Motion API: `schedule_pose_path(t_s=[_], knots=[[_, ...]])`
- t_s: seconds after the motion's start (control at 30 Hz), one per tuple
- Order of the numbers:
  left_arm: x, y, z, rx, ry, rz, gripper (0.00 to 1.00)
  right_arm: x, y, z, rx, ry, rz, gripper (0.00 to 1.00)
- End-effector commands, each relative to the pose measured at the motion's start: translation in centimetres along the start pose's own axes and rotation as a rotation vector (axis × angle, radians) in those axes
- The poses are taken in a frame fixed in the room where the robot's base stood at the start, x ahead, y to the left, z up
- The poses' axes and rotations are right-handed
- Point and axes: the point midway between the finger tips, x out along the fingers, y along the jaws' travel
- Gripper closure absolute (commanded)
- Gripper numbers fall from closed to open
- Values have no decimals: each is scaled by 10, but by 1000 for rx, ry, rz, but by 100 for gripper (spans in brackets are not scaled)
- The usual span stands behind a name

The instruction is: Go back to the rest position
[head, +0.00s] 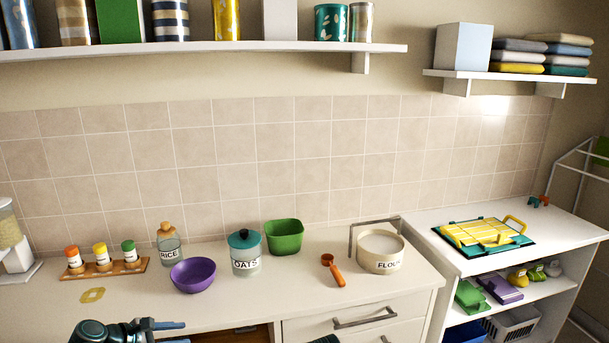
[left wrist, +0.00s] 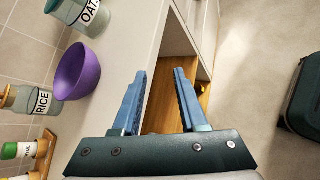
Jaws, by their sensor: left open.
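My left gripper (head: 172,325) is at the bottom of the head view, in front of the counter edge. In the left wrist view, its two blue fingers (left wrist: 163,72) stand apart with nothing between them. Behind the fingers is an open wooden-sided compartment (left wrist: 165,117) under the counter. It also shows at the bottom of the head view (head: 232,336). My right gripper's fingers are not visible; only a small dark shape shows at the bottom edge, and I cannot tell what it is.
The counter (head: 310,262) holds a purple bowl (head: 192,275), rice jar (head: 170,249), oats jar (head: 245,254), green container (head: 284,237), orange scoop (head: 333,270), flour pot (head: 380,252) and spice rack (head: 105,268). A drawer handle (head: 365,317) sticks out at the front.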

Motion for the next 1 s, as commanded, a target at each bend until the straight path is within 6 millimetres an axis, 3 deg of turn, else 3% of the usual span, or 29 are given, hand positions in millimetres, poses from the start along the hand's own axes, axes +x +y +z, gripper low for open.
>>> schedule_pose_path(t_s=[0.17, 0.3, 0.43, 0.6, 0.7, 0.83, 1.0], knots=[[37, -45, 32, 267, 41, -176, 58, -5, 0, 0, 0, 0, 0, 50], [67, -100, 62, 595, 66, -384, 58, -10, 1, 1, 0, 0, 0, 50], [84, -152, 86, 938, 68, -594, 58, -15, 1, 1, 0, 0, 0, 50], [90, -210, 108, 1378, 38, -864, 58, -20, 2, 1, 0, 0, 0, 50], [87, -234, 118, 1605, 12, -1007, 58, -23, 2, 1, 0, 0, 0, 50], [81, -254, 127, 1831, -20, -1154, 58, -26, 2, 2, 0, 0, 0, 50], [76, -266, 133, 1989, -46, -1262, 58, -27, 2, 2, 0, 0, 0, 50]])
